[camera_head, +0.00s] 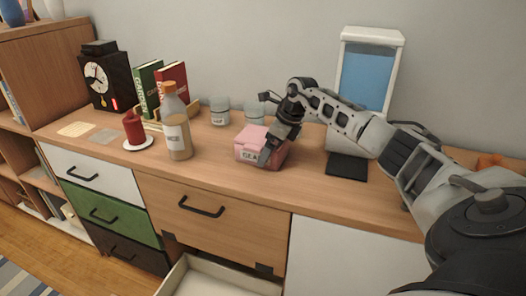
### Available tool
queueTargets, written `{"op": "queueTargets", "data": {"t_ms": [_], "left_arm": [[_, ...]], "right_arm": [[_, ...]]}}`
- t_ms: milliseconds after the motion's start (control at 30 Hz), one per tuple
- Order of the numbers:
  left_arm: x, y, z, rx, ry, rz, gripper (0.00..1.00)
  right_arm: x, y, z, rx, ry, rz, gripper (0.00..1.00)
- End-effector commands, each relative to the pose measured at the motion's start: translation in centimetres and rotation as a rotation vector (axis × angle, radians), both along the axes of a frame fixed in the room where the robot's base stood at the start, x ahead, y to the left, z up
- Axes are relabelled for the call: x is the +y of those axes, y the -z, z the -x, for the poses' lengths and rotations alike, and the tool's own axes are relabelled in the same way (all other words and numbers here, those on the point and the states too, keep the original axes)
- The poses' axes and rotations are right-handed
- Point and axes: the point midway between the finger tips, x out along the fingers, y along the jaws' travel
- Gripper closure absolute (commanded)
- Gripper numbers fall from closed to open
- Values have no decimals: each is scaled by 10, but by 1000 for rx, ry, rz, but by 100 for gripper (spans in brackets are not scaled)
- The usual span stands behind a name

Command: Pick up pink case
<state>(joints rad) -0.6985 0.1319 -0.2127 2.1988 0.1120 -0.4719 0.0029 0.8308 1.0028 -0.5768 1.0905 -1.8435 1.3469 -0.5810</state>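The pink case (248,141) is a small box with a pale label on its front, sitting on the wooden top of the cabinet. My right gripper (270,148) points down at the case's right part. One dark finger shows against the front face, over the end of the label. The other finger is hidden, so I cannot tell whether the gripper is open or closed on the case. My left gripper is not in view.
A bottle (176,125) and a red candle (134,128) on a white plate stand left of the case. Small jars (219,111) stand behind it. A white dispenser (371,75) with a dark tray stands to the right. A lower drawer (210,280) is open.

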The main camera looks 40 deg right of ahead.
Motion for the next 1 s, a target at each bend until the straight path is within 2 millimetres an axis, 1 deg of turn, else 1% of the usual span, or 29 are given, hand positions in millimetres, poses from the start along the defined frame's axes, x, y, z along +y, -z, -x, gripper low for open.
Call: {"op": "queueTargets", "data": {"t_ms": [33, 100, 300, 333, 367, 400, 467, 500, 800, 867, 1000], "left_arm": [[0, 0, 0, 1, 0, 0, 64], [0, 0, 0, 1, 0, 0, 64], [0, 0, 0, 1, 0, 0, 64], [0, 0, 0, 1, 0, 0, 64], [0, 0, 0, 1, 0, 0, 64], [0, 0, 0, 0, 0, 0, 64], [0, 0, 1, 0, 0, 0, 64], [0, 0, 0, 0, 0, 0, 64], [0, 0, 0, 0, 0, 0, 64], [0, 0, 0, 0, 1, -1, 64], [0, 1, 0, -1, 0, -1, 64]], "right_arm": [[1, 4, -2, 0, 1, 0, 0], [1, 7, -3, 1, 1, 0, 0], [1, 7, -3, 1, 0, 1, 0], [1, 7, -3, 1, 0, 1, 6], [1, 7, -3, 1, 0, 1, 14], [1, 7, -3, 1, 0, 1, 25], [1, 7, -3, 0, 0, 1, 42], [1, 6, -3, -2, 1, 1, 46], [1, 4, -3, -3, 1, 1, 47], [1, 1, -3, -4, 0, 1, 47], [1, -11, -3, -5, -1, 2, 47]]}}
